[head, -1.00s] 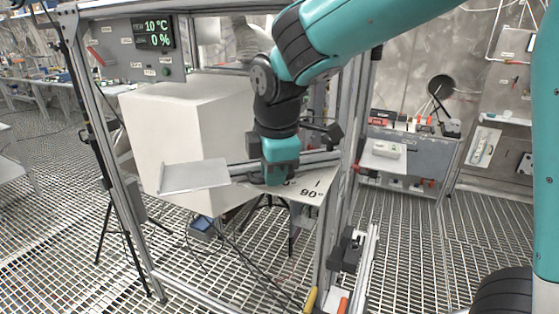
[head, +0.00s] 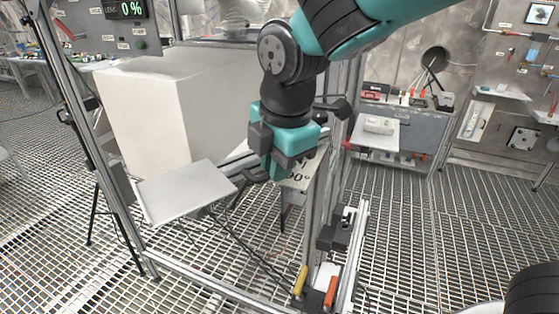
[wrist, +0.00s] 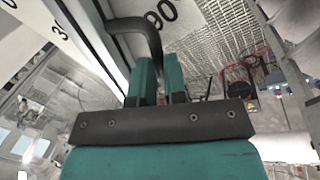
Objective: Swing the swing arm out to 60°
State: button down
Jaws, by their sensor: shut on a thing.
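The swing arm is a grey metal bar with a flat light-grey plate (head: 185,190) at its left end, in front of the white block. My gripper (head: 264,176) is at the bar's right part, right of the plate. In the wrist view my gripper's teal fingers (wrist: 159,70) are shut on a black curved handle (wrist: 140,24) beside a long metal bar (wrist: 94,38). A white dial plate lies under the bar; its 90° mark (wrist: 161,12) shows there and partly in the head view. My gripper hides most of the dial, so I cannot read the angle.
A large white block (head: 150,115) stands behind the plate inside a metal frame (head: 95,150). An upright post (head: 325,200) stands right of my gripper. A slide with orange and yellow handles (head: 331,292) is low in front. Open grating floor lies to the right.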

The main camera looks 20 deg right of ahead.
jog(key=c, duration=1.2)
grip_release()
jog(key=shift+o, duration=0.2)
jog(key=shift+r, duration=0.15)
jog(key=s+d+r+b, duration=0.1)
jog(key=s+r+b, duration=0.1)
jog(key=r, duration=1.5)
jog(key=shift+s+d, duration=0.15)
jog(key=shift+s, duration=0.45)
jog(key=shift+f, duration=0.15)
jog(key=s+d+f+m+y+b, duration=0.1)
jog(key=s+f+m, duration=0.3)
jog(key=f, duration=0.4)
jog(key=s+f+m+g+y+b, duration=0.1)
jog(key=s+f+m+b, duration=0.2)
jog(key=f+m, duration=0.3)
jog(key=s+d+f+m+g+y+b, duration=0.1)
jog(key=s+f+m+b, duration=0.2)
jog(key=f, duration=0.8)
jog(key=shift+s+d+f+m, duration=0.2)
jog(key=shift+s+d+m, duration=0.15)
jog(key=shift+s+m, duration=0.8)
